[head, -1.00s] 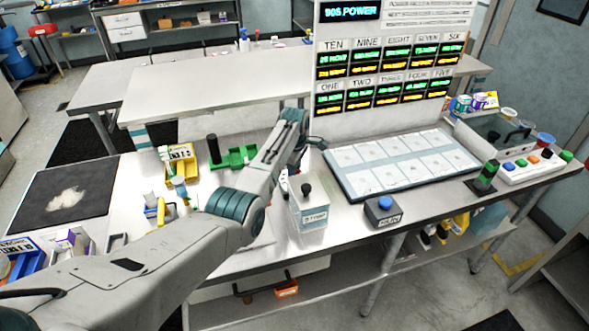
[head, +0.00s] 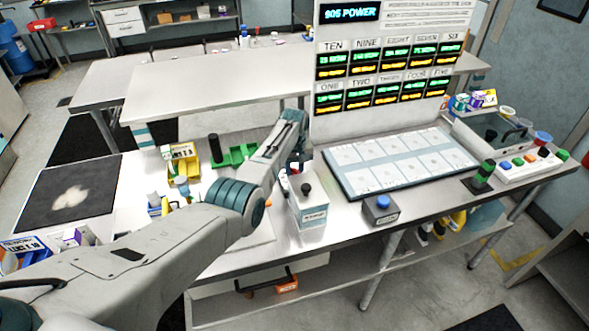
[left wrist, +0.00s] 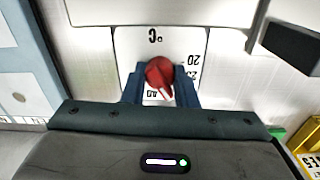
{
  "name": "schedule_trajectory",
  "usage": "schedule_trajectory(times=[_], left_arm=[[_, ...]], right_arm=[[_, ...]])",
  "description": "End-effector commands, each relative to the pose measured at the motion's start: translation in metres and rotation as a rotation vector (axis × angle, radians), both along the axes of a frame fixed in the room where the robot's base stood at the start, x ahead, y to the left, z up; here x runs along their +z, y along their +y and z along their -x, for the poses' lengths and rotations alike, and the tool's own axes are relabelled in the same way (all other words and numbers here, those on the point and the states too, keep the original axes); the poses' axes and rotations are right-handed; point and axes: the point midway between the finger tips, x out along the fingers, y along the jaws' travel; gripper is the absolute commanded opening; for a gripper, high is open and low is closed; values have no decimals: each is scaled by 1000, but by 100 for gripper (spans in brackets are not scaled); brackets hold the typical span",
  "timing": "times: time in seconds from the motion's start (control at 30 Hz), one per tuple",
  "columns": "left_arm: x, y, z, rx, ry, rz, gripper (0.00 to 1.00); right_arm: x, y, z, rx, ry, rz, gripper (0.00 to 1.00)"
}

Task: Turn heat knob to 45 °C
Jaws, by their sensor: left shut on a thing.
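The red heat knob (left wrist: 160,73) shows in the left wrist view on a white dial plate (left wrist: 128,46) marked °C. Its white pointer line aims down and slightly right in that view, near a partly hidden number that looks like 40. A 20 is readable at the right of the dial. My left gripper (left wrist: 160,88) has its blue fingers on both sides of the knob and is shut on it. My right gripper is not in view.
A white box with a black top knob (head: 308,212) stands just below my left gripper. A blue push button box (head: 381,210) and a tray of white plates (head: 335,182) lie to the right. The display board (head: 390,60) rises behind. A green bin (head: 235,157) sits left.

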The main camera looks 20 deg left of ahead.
Motion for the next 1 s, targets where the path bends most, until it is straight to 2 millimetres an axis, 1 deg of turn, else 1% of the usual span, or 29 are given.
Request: schedule_trajectory(times=[0.03, 1.0], left_arm=[[2, 0, -1, -42, -1, 0, 3], [2, 1, -1, -959, -4, 0, 3]], right_arm=[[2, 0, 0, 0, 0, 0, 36], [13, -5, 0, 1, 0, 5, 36]])
